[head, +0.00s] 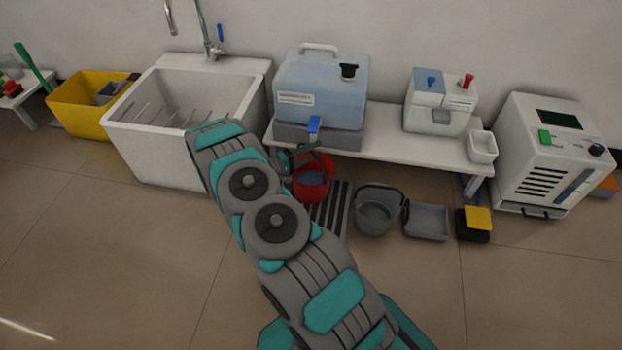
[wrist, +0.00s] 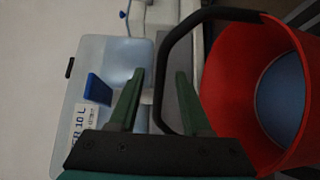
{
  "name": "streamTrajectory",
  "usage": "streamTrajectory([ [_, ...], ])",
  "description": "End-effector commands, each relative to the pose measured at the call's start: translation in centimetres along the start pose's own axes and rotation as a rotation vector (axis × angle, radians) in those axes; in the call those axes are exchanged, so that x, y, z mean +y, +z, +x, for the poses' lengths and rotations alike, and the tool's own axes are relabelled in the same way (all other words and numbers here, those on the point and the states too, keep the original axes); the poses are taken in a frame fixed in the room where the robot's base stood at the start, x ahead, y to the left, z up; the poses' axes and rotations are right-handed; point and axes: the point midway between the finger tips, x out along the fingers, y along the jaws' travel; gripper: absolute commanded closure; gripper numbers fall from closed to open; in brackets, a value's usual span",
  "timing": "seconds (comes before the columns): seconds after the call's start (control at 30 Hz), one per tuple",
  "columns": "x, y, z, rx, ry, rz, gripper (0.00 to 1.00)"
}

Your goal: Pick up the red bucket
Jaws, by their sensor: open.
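The red bucket (head: 318,190) stands on the floor under the front edge of the white bench, partly hidden by my arm. In the wrist view the bucket (wrist: 225,85) fills the right side, with a blue surface inside. Its black handle (wrist: 166,75) arches out to the left. My gripper (wrist: 160,95) is open, its two green fingers apart, with part of the handle showing between them in the picture. I cannot tell whether they touch it. In the head view my gripper (head: 300,157) is at the bucket's upper left, partly hidden.
The white bench (head: 385,140) holds a blue water container (head: 320,85) above the bucket. A grey bucket (head: 376,212), a striped grate (head: 328,208) and a grey tray (head: 427,222) are to the right. A sink (head: 150,140) stands left. The front floor is clear.

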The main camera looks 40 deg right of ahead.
Motion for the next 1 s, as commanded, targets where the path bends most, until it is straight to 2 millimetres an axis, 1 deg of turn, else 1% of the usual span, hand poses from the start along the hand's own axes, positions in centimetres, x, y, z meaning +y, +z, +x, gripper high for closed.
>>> streamTrajectory([
  [0.03, 0.0, 0.1, 0.8, -0.003, 0.000, 0.000, 0.52],
  [0.1, 0.0, 0.0, 1.5, -0.002, 0.000, 0.000, 0.52],
  [0.2, 0.0, 0.0, 2.1, 0.000, 0.000, 0.000, 0.52],
  [0.47, 0.0, 0.0, 2.3, 0.001, 0.000, 0.001, 0.52],
  [0.57, 0.0, 0.0, 2.3, 0.001, 0.000, 0.001, 0.62],
  [0.9, 0.0, 0.0, 2.3, 0.001, 0.000, 0.001, 1.00],
  [1.0, 0.0, 0.0, 2.3, 0.001, 0.000, 0.001, 1.00],
])
